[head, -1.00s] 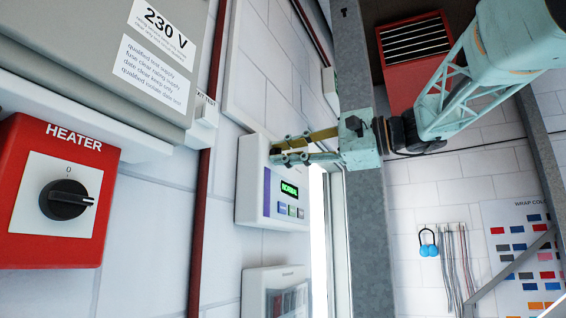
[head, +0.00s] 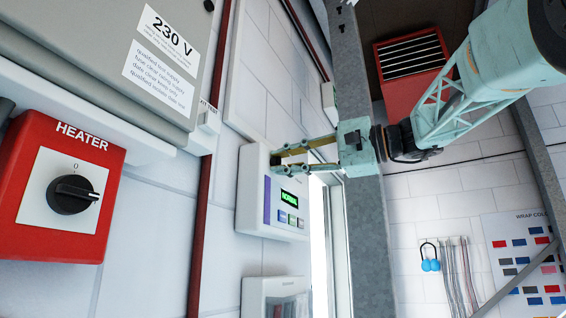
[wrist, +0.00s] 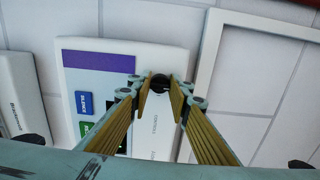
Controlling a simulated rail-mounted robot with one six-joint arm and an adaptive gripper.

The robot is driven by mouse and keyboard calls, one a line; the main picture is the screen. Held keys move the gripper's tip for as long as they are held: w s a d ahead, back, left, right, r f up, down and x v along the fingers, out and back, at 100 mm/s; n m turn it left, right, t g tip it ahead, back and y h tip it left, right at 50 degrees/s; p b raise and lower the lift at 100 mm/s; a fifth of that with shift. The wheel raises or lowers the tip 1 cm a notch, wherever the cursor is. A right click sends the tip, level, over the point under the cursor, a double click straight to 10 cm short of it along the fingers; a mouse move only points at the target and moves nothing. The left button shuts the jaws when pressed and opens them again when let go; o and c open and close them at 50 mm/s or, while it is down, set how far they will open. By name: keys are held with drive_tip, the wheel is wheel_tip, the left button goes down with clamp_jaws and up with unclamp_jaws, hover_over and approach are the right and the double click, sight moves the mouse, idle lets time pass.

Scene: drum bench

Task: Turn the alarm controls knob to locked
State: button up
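The alarm panel (head: 247,215) is a white box on the wall with a purple strip, a green lit display and small coloured buttons. It also shows in the wrist view (wrist: 72,75). The alarm controls knob (wrist: 160,83) is a small dark round shape near the panel's edge, with "CONTROLS" lettering beside it. Its pointer setting is too small to read. In the wrist view my gripper (wrist: 160,90) is open, one fingertip on each side of the knob; contact cannot be told.
A red heater switch box (head: 30,240) and a grey 230 V cabinet (head: 60,35) are at the left. A second white box (head: 255,300) hangs below the panel. A grey steel post (head: 368,240) stands close to my gripper. A dark red conduit (head: 201,210) runs down the wall.

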drive_tip(key=o, duration=0.4)
drive_tip(key=shift+d, duration=0.1)
drive_tip(key=v, duration=1.1)
drive_tip(key=shift+s+d, duration=0.2)
drive_tip(key=shift+d, duration=0.15)
idle(0.3)
drive_tip(key=shift+f, duration=0.15)
idle(0.5)
